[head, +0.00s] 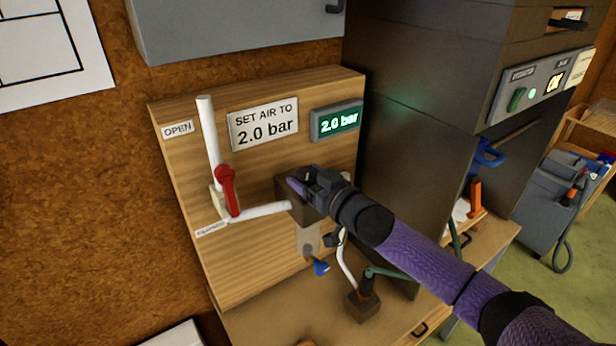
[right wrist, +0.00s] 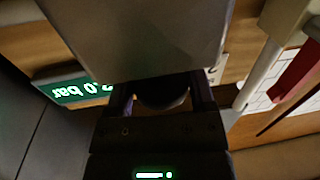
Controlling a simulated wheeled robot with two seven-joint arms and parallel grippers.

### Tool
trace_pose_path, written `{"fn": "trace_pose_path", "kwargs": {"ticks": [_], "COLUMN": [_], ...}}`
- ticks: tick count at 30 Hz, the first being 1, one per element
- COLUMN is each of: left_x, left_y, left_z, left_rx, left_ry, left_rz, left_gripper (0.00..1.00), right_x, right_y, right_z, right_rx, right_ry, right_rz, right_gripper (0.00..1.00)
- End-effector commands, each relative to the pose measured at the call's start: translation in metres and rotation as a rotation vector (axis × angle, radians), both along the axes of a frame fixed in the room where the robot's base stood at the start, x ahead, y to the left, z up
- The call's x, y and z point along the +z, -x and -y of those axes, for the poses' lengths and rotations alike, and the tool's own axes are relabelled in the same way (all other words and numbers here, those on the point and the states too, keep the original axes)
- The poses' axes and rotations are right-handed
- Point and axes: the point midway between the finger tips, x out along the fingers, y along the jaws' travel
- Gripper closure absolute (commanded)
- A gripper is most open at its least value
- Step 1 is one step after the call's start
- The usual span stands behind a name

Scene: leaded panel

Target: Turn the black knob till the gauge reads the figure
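The gauge (head: 338,121) is a green display at the upper right of the wooden board and reads 2.0 bar. The sign (head: 264,125) beside it says SET AIR TO 2.0 bar. My right gripper (head: 300,187) is at the brown-grey regulator box (head: 287,212) below the sign, hiding the knob in the head view. In the right wrist view the black knob (right wrist: 163,97) shows as a dark round shape between the fingers of my right gripper (right wrist: 162,100), which appear closed on its sides. The gauge (right wrist: 72,90) shows there upside down. My left gripper is not in view.
A red-handled valve (head: 228,190) on white pipe stands left of the box, with OPEN and CLOSED labels. The wooden board (head: 180,120) is upright on a workbench. A dark cabinet (head: 430,110) stands close on the right. A blue-handled part (head: 320,267) hangs below the box.

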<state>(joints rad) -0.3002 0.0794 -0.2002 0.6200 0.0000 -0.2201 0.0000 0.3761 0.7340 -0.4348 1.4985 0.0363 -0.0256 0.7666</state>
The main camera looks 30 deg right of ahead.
Motion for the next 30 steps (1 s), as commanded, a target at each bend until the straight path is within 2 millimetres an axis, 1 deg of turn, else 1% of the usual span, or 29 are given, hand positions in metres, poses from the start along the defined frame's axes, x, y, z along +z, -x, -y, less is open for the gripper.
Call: {"fn": "trace_pose_path", "kwargs": {"ticks": [1,2,3,5,8,11,15,23,24,26,27,28,30], "left_x": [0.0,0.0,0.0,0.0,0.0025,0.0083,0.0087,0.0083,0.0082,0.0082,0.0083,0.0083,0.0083], "left_y": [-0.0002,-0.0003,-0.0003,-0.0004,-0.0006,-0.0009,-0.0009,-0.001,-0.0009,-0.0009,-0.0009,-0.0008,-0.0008], "left_z": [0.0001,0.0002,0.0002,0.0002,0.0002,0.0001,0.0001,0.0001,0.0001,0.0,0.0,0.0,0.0], "left_rx": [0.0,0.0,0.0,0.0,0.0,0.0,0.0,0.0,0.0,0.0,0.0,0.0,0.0], "left_ry": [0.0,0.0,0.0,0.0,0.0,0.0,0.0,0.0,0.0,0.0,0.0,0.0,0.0], "left_rz": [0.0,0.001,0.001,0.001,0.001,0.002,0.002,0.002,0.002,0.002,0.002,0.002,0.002], "left_gripper": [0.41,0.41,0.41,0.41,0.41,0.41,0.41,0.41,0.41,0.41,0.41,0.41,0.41], "right_x": [-0.0001,-0.0001,-0.0001,-0.0001,0.0012,0.0025,0.0008,0.0002,0.0002,0.0002,0.0002,0.0002,0.0002], "right_y": [0.0001,0.0001,0.0001,0.0001,-0.0004,-0.0005,-0.0003,0.0,0.0,0.0,0.0,0.0,0.0], "right_z": [0.0,0.0,0.0,0.0,0.0004,0.0012,0.0005,0.0002,0.0002,0.0001,0.0001,0.0001,0.0001], "right_rx": [0.0,0.0,0.0,0.0,0.015,0.078,0.136,0.144,0.144,0.144,0.144,0.144,0.144], "right_ry": [0.0,0.0,0.0,0.0,0.002,0.005,0.002,0.0,0.0,0.0,0.0,0.0,0.0], "right_rz": [0.0,0.0,0.0,0.0,0.0,-0.001,0.0,0.001,0.001,0.001,0.001,0.001,0.001], "right_gripper": [0.61,0.68,0.76,0.89,0.89,0.9,0.89,0.89,0.28,0.16,0.07,0.01,0.0]}}
